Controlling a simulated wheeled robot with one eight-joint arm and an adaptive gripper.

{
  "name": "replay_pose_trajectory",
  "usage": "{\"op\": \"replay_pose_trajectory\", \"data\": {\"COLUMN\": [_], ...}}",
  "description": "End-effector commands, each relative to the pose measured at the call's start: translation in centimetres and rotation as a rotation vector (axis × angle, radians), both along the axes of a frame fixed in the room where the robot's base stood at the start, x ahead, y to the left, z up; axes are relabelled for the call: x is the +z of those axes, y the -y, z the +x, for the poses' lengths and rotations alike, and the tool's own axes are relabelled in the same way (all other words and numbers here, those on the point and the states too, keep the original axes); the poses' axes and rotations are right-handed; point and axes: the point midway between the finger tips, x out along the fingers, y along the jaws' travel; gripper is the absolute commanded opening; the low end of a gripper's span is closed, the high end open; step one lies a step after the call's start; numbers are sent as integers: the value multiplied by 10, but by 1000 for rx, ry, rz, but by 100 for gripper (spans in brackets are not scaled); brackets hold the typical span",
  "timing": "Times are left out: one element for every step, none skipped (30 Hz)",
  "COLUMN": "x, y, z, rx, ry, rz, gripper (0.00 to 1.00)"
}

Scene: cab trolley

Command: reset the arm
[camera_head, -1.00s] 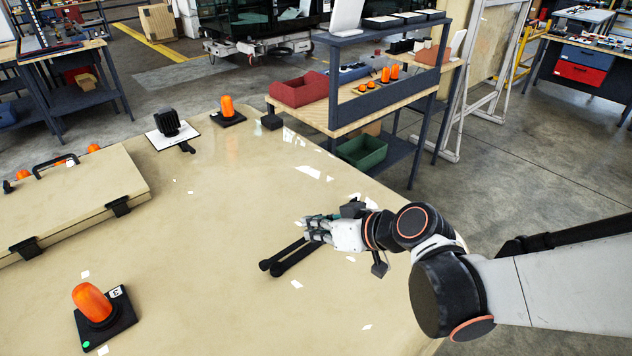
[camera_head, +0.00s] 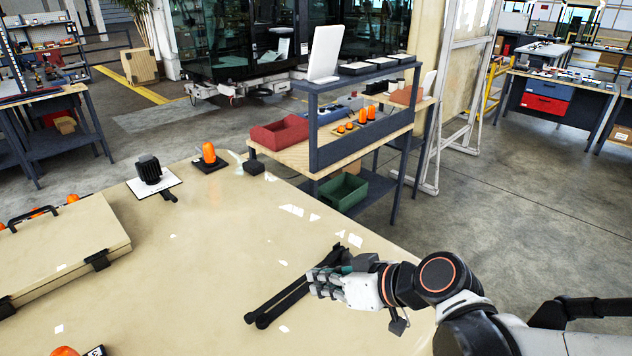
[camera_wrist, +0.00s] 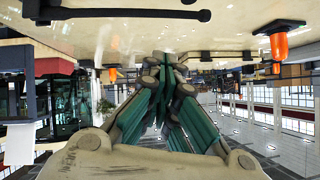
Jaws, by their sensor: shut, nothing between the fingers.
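My gripper (camera_head: 322,284) is at the right part of the tan table in the head view, its fingers pointing left. In the wrist view its green-sided fingers (camera_wrist: 167,62) meet at the tips with nothing between them. A pair of long black bars with round ends (camera_head: 272,308) lies on the table just beside the gripper. In the wrist view a black bar (camera_wrist: 120,14) crosses the top, apart from the fingertips. Whether the gripper touches the bars in the head view is hard to tell.
A tan case (camera_head: 65,245) lies left. A shelf trolley (camera_head: 360,140) with red and green bins stands behind. The table's middle is clear.

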Motion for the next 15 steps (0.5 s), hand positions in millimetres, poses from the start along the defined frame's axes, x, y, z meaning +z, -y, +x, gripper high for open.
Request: {"op": "replay_pose_trajectory", "data": {"x": [-1, -1, -2, -2, -3, -4, -4, -4, -3, -3, -2, -1, 0, 1, 2], "y": [4, 8, 14, 20, 27, 36, 44, 52, 62, 70, 79, 90, 98, 107, 118], "z": [-1, -2, -4, -5, -7, -9, -11, -14, -17, -20, -22, -26, -30, -33, -38], "rx": [-14, -29, -52, -72, -97, -131, -160, -189, -229, -260, -291, -333, -365, -398, -441], "ry": [-11, -21, -38, -53, -68, -89, -105, -120, -139, -152, -164, -179, -188, -197, -207], "rz": [-13, -23, -39, -54, -71, -96, -114, -131, -154, -172, -189, -210, -226, -241, -261], "gripper": [0, 0, 0, 0, 0, 0, 0, 0, 0, 0, 0, 0, 0, 0, 0]}}
